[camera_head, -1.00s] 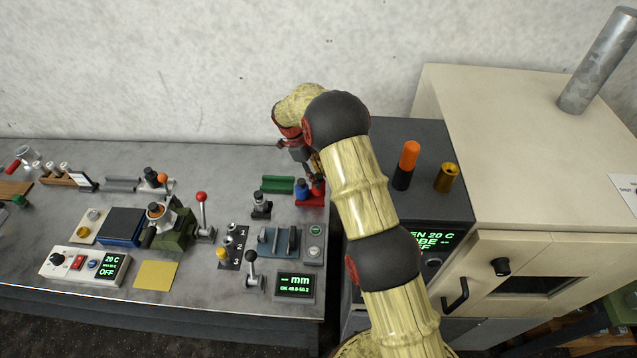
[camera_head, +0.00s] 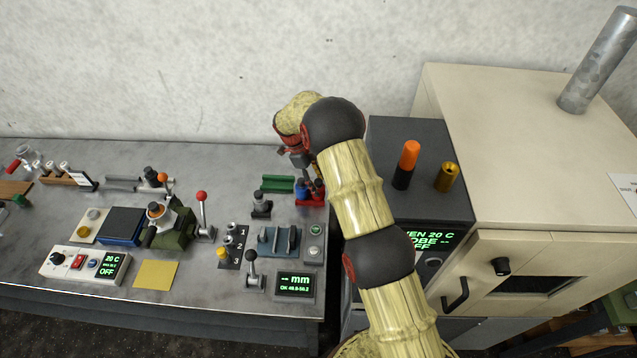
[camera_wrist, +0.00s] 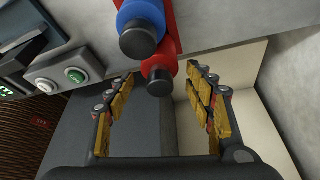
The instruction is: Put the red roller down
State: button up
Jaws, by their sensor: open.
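The red roller with a dark end cap (camera_wrist: 160,74) lies beside the blue roller (camera_wrist: 140,28) in the wrist view. In the head view, the blue roller (camera_head: 302,189) and the red holder (camera_head: 311,202) show at the bench's right end, and the red roller is hard to tell from the holder there. My gripper (camera_wrist: 160,76) is open, its two padded fingers on either side of the red roller's near end, with gaps on both sides. In the head view my gripper (camera_head: 303,163) is above the holder, partly hidden by my arm.
A green trough (camera_head: 278,184) lies just left of the holder. A dark cabinet with an orange-and-black cylinder (camera_head: 406,165) and a brass cylinder (camera_head: 447,177) stands right of the bench. A black-knobbed post (camera_head: 260,204) and a blue-grey fixture (camera_head: 279,241) stand nearer the front.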

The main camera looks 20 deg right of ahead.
jog(key=v, duration=1.2)
jog(key=shift+r, duration=0.2)
jog(key=shift+s+f, duration=0.1)
jog(key=shift+s, duration=0.05)
